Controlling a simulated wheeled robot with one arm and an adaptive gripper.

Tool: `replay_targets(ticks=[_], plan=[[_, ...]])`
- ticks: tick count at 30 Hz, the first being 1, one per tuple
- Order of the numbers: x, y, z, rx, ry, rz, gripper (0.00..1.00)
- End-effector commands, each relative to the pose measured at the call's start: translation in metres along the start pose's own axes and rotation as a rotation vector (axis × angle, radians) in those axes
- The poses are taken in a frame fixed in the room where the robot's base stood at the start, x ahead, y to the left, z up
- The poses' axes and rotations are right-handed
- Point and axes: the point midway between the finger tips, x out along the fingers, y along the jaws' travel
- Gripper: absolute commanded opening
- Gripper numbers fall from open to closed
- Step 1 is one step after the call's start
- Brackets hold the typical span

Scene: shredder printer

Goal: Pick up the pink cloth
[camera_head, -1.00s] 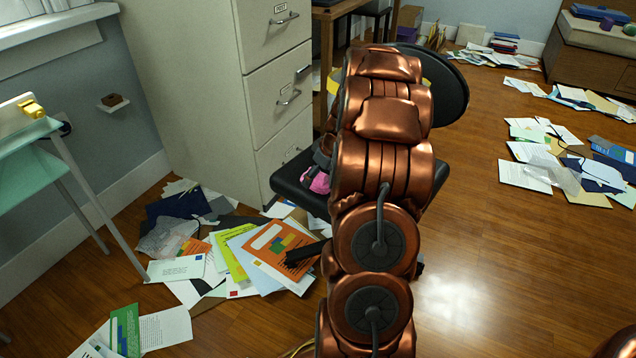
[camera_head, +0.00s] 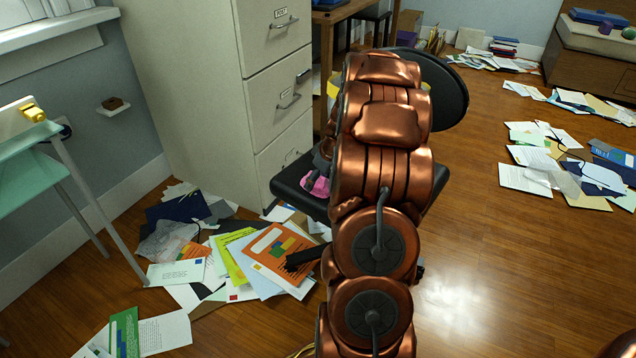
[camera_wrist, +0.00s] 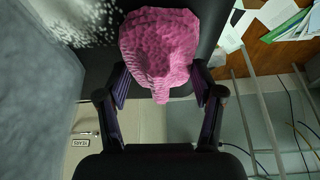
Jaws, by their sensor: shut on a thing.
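The pink cloth (camera_wrist: 160,45) is a bunched, textured lump in the wrist view, with a narrower end hanging between my fingers. In the head view the pink cloth (camera_head: 316,186) shows as a small patch over the black chair seat (camera_head: 292,178). My copper arm hides most of the seat and much of the gripper there. I cannot tell whether the cloth still touches the seat.
A beige filing cabinet (camera_head: 200,95) stands just behind and left of the chair. Scattered papers and folders (camera_head: 235,262) cover the floor at left. More papers (camera_head: 565,175) lie at right. A teal-shelved stand (camera_head: 40,180) is at far left. Open wooden floor lies at lower right.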

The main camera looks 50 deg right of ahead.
Motion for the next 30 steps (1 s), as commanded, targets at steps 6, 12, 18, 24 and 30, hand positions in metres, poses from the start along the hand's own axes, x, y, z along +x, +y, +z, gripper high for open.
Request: replay_targets(ticks=[6,12,18,24,30], plan=[[-0.004,0.0,-0.002,0.0,0.001,0.0,0.33],[-0.022,0.001,-0.01,-0.001,0.002,0.002,0.33],[-0.035,-0.007,-0.013,-0.001,0.0,0.001,0.33],[-0.039,-0.028,-0.009,-0.001,0.0,-0.003,0.33],[-0.046,-0.058,-0.003,-0.002,0.0,-0.004,0.33]])
